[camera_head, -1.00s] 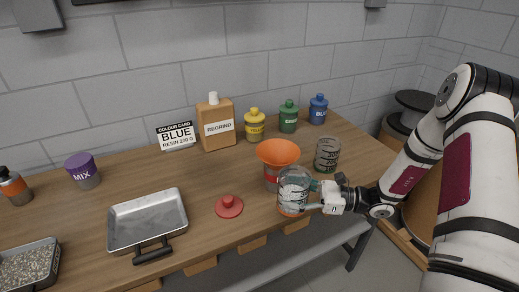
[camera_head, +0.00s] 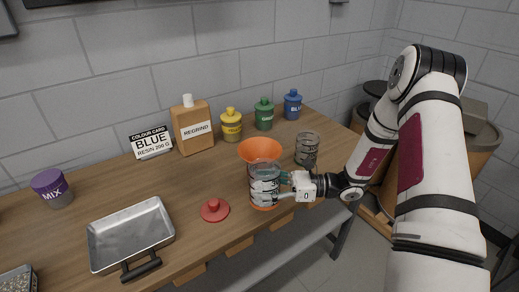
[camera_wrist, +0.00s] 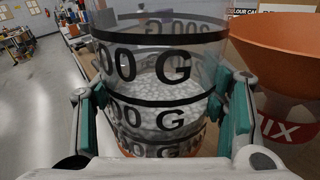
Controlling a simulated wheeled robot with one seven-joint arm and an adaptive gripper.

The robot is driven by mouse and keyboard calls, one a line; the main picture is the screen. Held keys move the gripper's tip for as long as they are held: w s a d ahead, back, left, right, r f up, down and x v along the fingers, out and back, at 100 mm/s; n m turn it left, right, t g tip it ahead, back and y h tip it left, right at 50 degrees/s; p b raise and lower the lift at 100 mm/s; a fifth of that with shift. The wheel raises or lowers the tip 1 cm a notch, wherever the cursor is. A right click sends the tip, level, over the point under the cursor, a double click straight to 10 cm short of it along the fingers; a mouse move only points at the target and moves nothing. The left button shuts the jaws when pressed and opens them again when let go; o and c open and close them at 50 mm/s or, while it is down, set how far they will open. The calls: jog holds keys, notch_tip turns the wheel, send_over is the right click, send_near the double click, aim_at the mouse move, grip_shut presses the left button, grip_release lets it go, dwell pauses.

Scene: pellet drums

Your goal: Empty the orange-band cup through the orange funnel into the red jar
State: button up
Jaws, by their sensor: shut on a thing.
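My gripper (camera_head: 290,187) is shut on the clear orange-band cup (camera_head: 265,183), with a finger on each side of it. The cup is upright, has black measuring marks, and holds white pellets, seen through its wall in the wrist view (camera_wrist: 150,90). Its orange band shows at the bottom. The orange funnel (camera_head: 260,148) sits just behind the cup, and at the right of the wrist view (camera_wrist: 280,45). Beneath the funnel is the red-labelled jar (camera_wrist: 290,130), mostly hidden by the cup in the head view. The red lid (camera_head: 214,210) lies on the table.
An empty clear cup (camera_head: 307,150) stands right of the funnel. Yellow (camera_head: 231,126), green (camera_head: 264,115) and blue (camera_head: 293,105) bottles, a REGRIND bottle (camera_head: 194,128) and a BLUE card (camera_head: 151,142) line the back. A metal tray (camera_head: 95,245) and purple-lidded MIX jar (camera_head: 52,188) are left.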

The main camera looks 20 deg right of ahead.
aim_at(263, 161)
jog(key=shift+w+r, duration=0.1)
jog(key=shift+r, duration=0.2)
jog(key=r, duration=0.2)
jog(key=r+m+p, duration=0.1)
jog(key=r, duration=0.1)
jog(key=w+r+m+p, duration=0.1)
jog(key=r, duration=0.2)
jog(key=shift+d+r+g, duration=0.1)
jog(key=shift+g, duration=0.2)
jog(key=shift+w+d+r+m+g+h+b, duration=0.15)
jog(key=shift+w+r+m, duration=0.2)
jog(key=shift+m, duration=0.8)
jog(key=shift+w+r+m+g+h+b, duration=0.1)
jog(key=shift+w+r+m+g, duration=0.15)
jog(key=shift+m, duration=0.95)
jog(key=shift+w+d+r+m+g+h+b, duration=0.1)
jog(key=shift+w+r+m, duration=0.25)
jog(key=shift+m, duration=0.8)
jog(key=shift+a+m, duration=0.1)
jog(key=shift+m, duration=0.4)
jog(key=shift+f+m+g+b, duration=0.3)
jog(key=shift+m+b, duration=0.1)
jog(key=shift+m, duration=0.4)
jog(key=shift+w+r+m+b, duration=0.45)
jog(key=shift+w+r+m, duration=0.15)
jog(key=shift+w+m, duration=0.2)
jog(key=shift+w+d+r+m+g, duration=0.2)
jog(key=shift+w+r+m+g, duration=0.1)
jog(key=shift+r+m, duration=0.3)
